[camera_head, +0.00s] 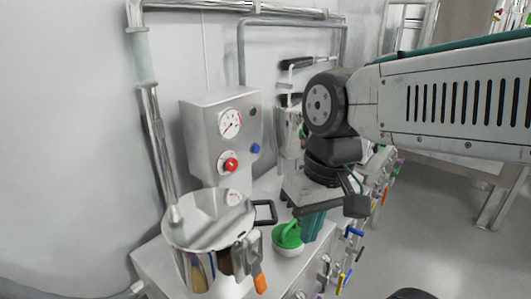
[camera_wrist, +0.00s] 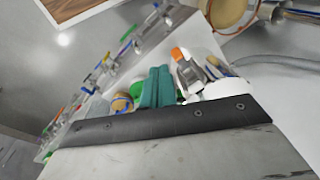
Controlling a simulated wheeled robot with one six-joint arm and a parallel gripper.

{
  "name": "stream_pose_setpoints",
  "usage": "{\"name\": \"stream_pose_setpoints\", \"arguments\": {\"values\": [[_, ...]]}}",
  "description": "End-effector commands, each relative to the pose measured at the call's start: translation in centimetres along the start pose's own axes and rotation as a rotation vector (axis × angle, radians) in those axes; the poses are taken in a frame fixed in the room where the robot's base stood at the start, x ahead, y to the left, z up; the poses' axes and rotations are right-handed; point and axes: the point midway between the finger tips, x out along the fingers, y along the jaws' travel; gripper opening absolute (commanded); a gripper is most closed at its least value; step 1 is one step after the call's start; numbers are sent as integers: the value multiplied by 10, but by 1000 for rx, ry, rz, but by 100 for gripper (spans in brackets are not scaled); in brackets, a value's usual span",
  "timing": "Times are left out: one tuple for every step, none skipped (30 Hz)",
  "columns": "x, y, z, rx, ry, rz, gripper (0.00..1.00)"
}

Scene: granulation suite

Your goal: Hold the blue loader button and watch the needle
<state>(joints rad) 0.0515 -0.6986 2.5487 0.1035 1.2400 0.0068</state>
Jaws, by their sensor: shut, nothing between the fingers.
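The blue button (camera_head: 255,148) sits on the right part of the front of a grey metal control box in the head view. A round white dial with a red needle (camera_head: 230,123) is to the upper left of it. My gripper (camera_head: 311,234) is to the right of and below the box, clear of the blue button, with its teal fingers pointing down. The fingers are shut and empty; they also show in the wrist view (camera_wrist: 157,78). The blue button and the dial do not show in the wrist view.
A red button (camera_head: 231,165) is below the dial, and a small dark green one (camera_head: 252,111) is above the blue button. Coloured valves line the right edge.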

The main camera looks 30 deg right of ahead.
Motion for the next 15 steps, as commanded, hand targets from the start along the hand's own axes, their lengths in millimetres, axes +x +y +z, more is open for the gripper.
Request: {"name": "stream_pose_setpoints", "arguments": {"values": [[6,-6,-5,67,-44,-57,0],[9,-11,-9,112,-72,-100,0],[13,-19,-16,185,-113,-167,0],[15,-25,-22,245,-145,-221,0],[18,-31,-29,308,-178,-279,0],[20,-38,-41,398,-219,-359,0],[22,-42,-50,465,-248,-419,0],[23,-46,-61,533,-276,-479,0],[24,-49,-76,625,-310,-560,0],[24,-50,-89,694,-333,-621,0],[25,-50,-102,765,-355,-682,0],[26,-47,-120,859,-383,-765,0],[26,-44,-134,929,-401,-828,0],[27,-39,-149,1001,-418,-891,0],[29,-30,-168,1096,-436,-975,0]]}}
